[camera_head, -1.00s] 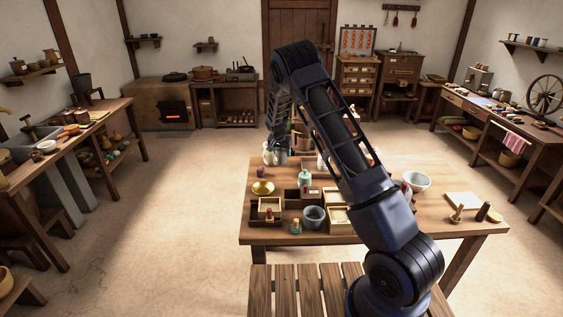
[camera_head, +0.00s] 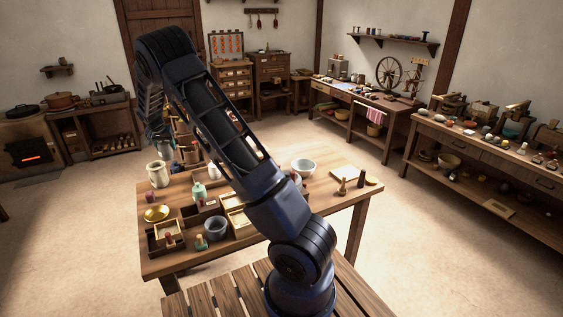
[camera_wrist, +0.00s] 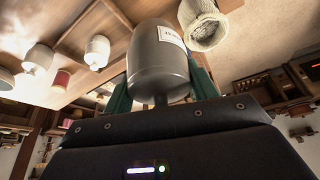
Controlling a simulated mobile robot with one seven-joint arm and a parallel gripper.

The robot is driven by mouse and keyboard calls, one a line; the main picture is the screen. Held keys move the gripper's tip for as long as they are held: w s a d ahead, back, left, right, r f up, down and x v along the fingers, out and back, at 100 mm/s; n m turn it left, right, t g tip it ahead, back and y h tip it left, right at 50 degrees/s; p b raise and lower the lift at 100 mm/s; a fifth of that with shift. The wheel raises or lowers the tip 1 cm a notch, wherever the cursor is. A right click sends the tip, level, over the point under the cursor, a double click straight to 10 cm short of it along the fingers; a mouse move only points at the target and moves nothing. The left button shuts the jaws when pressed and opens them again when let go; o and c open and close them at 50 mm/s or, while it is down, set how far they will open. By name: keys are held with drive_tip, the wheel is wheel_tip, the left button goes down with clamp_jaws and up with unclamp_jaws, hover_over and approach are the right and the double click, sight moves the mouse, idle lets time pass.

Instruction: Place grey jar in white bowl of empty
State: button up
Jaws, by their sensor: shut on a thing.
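The grey jar (camera_wrist: 158,65) shows close up in the wrist view, with a pale label on its side. My gripper (camera_wrist: 157,88) is shut on it, a green finger on each side. In the head view my gripper (camera_head: 161,142) is at the far left of the table, and the grey jar (camera_head: 164,154) shows only in part below it. The white bowl (camera_head: 304,168) stands on the table to the right of my arm, well apart from the gripper. Its inside looks empty.
A brass dish (camera_head: 157,213), wooden boxes (camera_head: 168,228), a grey pot (camera_head: 215,230) and a green jar (camera_head: 199,190) crowd the table's left half. A board (camera_head: 346,174) lies right of the bowl.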

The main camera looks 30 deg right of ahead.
drive_tip(key=w+d+m+h, duration=0.1)
drive_tip(key=w+d+m, duration=0.15)
drive_tip(key=d, duration=1.45)
drive_tip(key=m+g+h, duration=0.2)
drive_tip(key=m+g, duration=0.1)
drive_tip(key=m, duration=0.6)
hover_over(305, 161)
drive_tip(key=s+a, duration=0.3)
drive_tip(key=s, duration=0.2)
drive_tip(key=f, duration=1.8)
drive_tip(key=shift+w+f, duration=0.3)
drive_tip(key=shift+f, duration=0.05)
drive_tip(key=shift+a+f, duration=0.1)
drive_tip(key=o, duration=0.9)
drive_tip(key=shift+f, duration=0.1)
drive_tip(key=shift+o, duration=0.3)
